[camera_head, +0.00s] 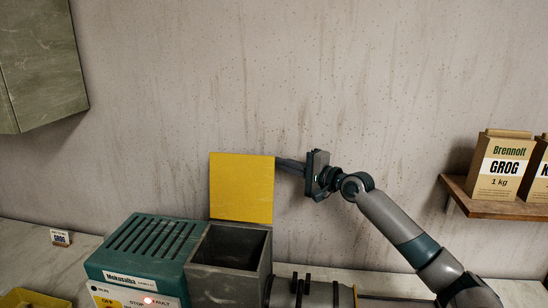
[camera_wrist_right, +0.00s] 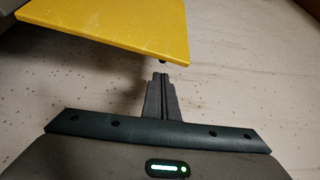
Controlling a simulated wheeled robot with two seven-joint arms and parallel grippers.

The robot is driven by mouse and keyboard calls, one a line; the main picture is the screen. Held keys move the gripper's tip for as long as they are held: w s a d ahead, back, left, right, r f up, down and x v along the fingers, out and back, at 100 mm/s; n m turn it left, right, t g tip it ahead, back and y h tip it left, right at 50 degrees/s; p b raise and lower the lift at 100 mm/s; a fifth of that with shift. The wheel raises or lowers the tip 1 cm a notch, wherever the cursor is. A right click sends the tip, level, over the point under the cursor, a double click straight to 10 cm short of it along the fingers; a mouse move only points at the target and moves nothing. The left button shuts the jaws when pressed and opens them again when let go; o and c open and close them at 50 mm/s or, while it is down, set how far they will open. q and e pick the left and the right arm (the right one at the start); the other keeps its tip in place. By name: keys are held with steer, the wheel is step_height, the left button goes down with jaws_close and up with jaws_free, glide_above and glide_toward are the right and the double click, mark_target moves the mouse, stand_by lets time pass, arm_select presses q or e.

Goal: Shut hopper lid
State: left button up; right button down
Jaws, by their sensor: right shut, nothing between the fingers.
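The yellow hopper lid (camera_head: 242,187) stands upright, open, at the back edge of the grey hopper (camera_head: 230,270). The hopper's square mouth is uncovered. My right gripper (camera_head: 281,163) is shut and empty, its fingertips at or just behind the lid's upper right edge; I cannot tell if they touch. In the right wrist view the lid (camera_wrist_right: 110,25) spans the upper left, and the shut fingers (camera_wrist_right: 161,78) point toward its edge, with a small gap visible in the picture. My left gripper is not in view.
A green vented machine (camera_head: 150,250) with a red light adjoins the hopper on the left. A grey cylindrical part (camera_head: 320,292) lies right of it. A shelf (camera_head: 490,204) at right holds Grog bags (camera_head: 500,165). A cabinet (camera_head: 40,65) hangs upper left. The wall is close behind.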

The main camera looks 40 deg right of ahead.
steer(key=shift+w+a+p, duration=0.15)
steer(key=shift+w+p, duration=0.1)
steer(key=shift+w, duration=0.55)
steer(key=shift+w+a+p, duration=0.15)
steer(key=shift+w+p, duration=0.1)
steer(key=shift+w, duration=0.55)
